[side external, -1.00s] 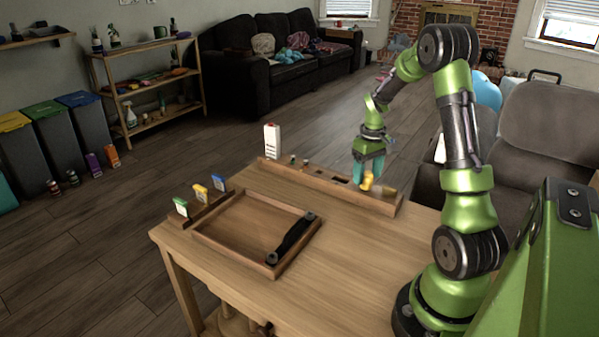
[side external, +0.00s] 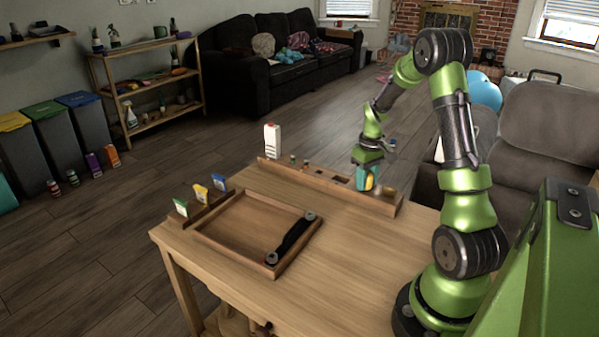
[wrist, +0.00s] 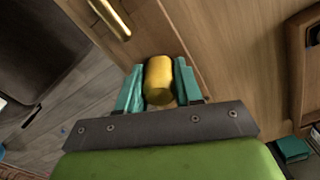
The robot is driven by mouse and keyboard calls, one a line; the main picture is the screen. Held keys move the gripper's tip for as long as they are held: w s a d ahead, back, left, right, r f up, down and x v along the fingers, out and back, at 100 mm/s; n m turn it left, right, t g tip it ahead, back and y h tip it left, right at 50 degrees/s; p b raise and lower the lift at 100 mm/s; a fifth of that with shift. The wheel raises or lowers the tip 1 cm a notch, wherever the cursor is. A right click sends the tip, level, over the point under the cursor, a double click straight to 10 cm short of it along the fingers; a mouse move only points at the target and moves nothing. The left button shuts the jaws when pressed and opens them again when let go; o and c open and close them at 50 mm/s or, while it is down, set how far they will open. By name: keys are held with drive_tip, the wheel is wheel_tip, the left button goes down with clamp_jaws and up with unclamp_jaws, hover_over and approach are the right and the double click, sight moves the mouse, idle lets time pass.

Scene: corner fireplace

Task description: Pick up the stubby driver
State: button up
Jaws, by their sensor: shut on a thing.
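The stubby driver, seen as a short, thick yellow handle (wrist: 159,80), sits between the two teal fingers of my gripper (wrist: 160,88) in the wrist view. In the side view, my gripper (side external: 366,178) is at the wooden rack along the table's far edge, with the yellow driver (side external: 369,182) showing partly between its fingers. My gripper is shut on the driver. The driver's tip is hidden, and I cannot tell whether it is clear of the rack.
A wooden tray (side external: 225,238) holds a black strap-like thing (side external: 292,236). The table's middle right is clear.

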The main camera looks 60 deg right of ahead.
drive_tip(key=shift+r, duration=0.1)
drive_tip(key=shift+r, duration=0.55)
wheel_tip(320, 180, up, 2)
drive_tip(key=shift+r, duration=0.2)
drive_tip(key=s+a+r, duration=0.1)
drive_tip(key=s+a, duration=0.9)
drive_tip(key=a, duration=0.1)
drive_tip(key=w+a+r, duration=0.2)
drive_tip(key=w+a, duration=0.6)
drive_tip(key=a, duration=0.4)
drive_tip(key=w+a+r, duration=0.2)
drive_tip(key=w+a, duration=0.6)
drive_tip(key=a, duration=0.4)
drive_tip(key=shift+a+n, duration=0.3)
drive_tip(key=shift+a, duration=0.05)
drive_tip(key=shift+r, duration=0.1)
